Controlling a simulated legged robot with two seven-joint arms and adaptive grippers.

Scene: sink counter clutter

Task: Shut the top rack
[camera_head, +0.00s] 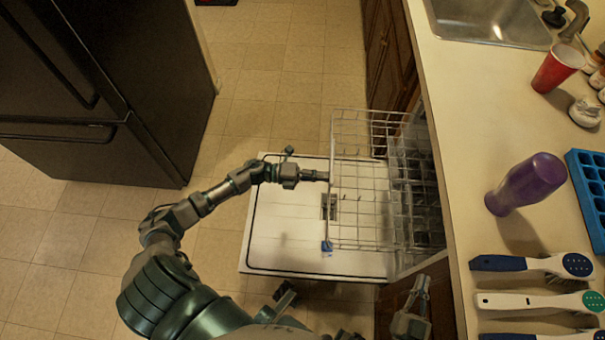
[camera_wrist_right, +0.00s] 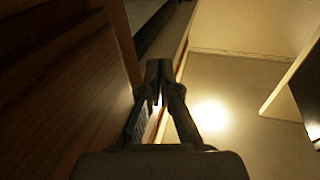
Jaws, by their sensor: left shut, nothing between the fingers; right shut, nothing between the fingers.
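The top rack (camera_head: 365,212), a white wire basket, is pulled out from under the counter, above the open white dishwasher door (camera_head: 275,215). My left gripper (camera_head: 326,176) is shut and empty at the rack's outer left side, close to its wires; I cannot tell whether it touches them. My right gripper (camera_head: 421,283) is low by the wooden cabinet front, below the rack in the picture. It is shut and empty in the right wrist view (camera_wrist_right: 160,72). The rack's inner end is partly hidden by the counter edge.
The counter (camera_head: 470,110) on the right holds a sink (camera_head: 488,22), a red cup (camera_head: 558,67), a purple bottle (camera_head: 527,183), a blue tray (camera_head: 590,195) and several brushes. A black fridge (camera_head: 100,90) stands at the left. The tiled floor (camera_head: 275,75) between is clear.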

